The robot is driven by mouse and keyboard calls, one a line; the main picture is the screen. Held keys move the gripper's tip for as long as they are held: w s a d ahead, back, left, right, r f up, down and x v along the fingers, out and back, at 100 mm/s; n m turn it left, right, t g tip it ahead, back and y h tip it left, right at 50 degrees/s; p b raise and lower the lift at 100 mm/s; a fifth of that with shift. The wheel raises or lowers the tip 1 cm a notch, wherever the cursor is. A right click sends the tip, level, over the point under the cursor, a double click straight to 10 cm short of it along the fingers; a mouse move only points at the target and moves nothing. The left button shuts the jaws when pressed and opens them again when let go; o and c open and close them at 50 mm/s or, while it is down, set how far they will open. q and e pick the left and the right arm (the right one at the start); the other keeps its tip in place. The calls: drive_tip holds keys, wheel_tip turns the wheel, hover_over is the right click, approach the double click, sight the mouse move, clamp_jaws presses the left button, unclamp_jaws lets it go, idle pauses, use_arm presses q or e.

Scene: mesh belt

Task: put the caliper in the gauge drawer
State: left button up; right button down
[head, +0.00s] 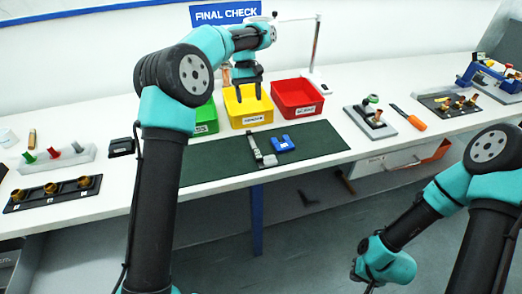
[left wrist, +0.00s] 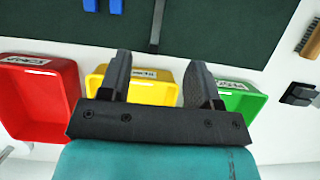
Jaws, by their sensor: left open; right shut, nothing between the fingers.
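The caliper (head: 256,150), slim with a silver and dark body, lies on the dark green mat (head: 205,172), just left of a blue tool (head: 282,144). Part of the caliper also shows at the top of the left wrist view (left wrist: 157,28). My right gripper (head: 366,280) is shut and empty, low in front of the table at the lower right. A white drawer front (head: 388,162) with a label sits under the table edge at right; its interior is not clearly visible.
Green (head: 205,118), yellow (head: 247,108) and red (head: 297,97) bins stand behind the mat. A peg rack (head: 55,160) and a black holder (head: 52,193) are at left. A grey stand (head: 370,122) and an orange-handled tool (head: 408,117) are at right.

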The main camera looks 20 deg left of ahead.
use_arm(q)
hover_over(254, 147)
drive_tip(key=w, duration=0.1)
drive_tip(key=f, duration=1.1)
drive_tip(key=shift+w+a+f, duration=0.2)
drive_tip(key=shift+a, duration=0.15)
drive_tip(key=shift+x, duration=2.6)
drive_tip(key=shift+w+a, duration=0.1)
clamp_jaws()
